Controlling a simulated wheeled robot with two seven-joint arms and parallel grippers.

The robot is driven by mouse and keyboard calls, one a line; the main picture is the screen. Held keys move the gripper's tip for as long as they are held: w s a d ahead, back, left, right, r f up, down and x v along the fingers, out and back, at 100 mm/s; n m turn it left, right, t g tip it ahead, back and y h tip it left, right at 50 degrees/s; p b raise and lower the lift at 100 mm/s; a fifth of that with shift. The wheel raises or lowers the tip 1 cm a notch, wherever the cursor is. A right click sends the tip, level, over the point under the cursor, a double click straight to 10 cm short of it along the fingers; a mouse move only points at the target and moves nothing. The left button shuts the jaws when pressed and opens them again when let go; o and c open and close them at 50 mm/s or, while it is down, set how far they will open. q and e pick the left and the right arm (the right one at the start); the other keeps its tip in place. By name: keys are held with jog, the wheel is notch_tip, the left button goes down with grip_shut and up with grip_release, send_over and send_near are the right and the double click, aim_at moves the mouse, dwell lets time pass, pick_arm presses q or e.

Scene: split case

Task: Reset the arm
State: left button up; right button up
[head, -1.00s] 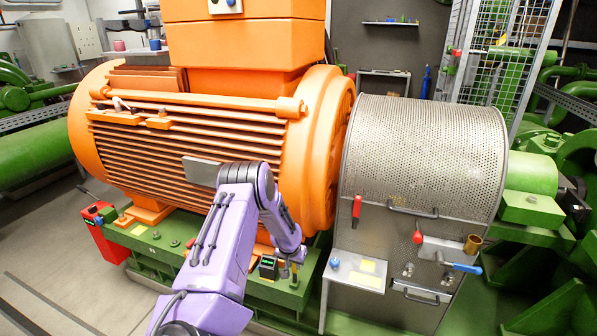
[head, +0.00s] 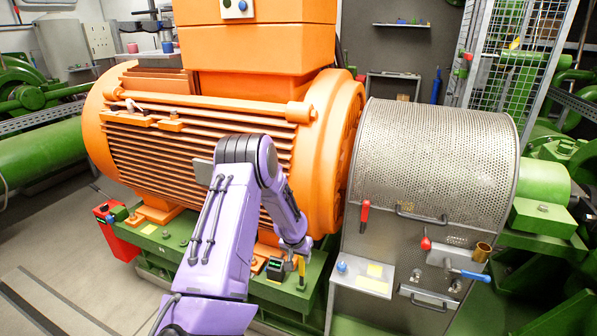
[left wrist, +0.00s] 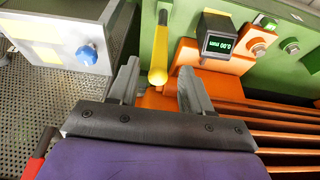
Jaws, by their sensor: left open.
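My left arm is purple and reaches in from the bottom of the head view, bent at a dark elbow, with its forearm pointing down. My left gripper (head: 299,252) is low in front of the orange motor, above the green base frame. In the left wrist view its two grey fingers (left wrist: 157,82) are apart. A yellow rod-like handle (left wrist: 158,62) shows just beyond the gap between them, and I see no finger closed on it. The handle also shows below the gripper in the head view (head: 301,268). My right gripper is not in view.
The large orange motor (head: 200,155) stands close behind my arm. A perforated metal guard (head: 437,150) with red and blue handles is to its right. A small display box (head: 275,268) sits on the green base beside the yellow handle. Open floor (head: 85,270) lies at lower left.

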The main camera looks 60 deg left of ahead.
pick_arm(q)
jog(key=shift+v, duration=1.4)
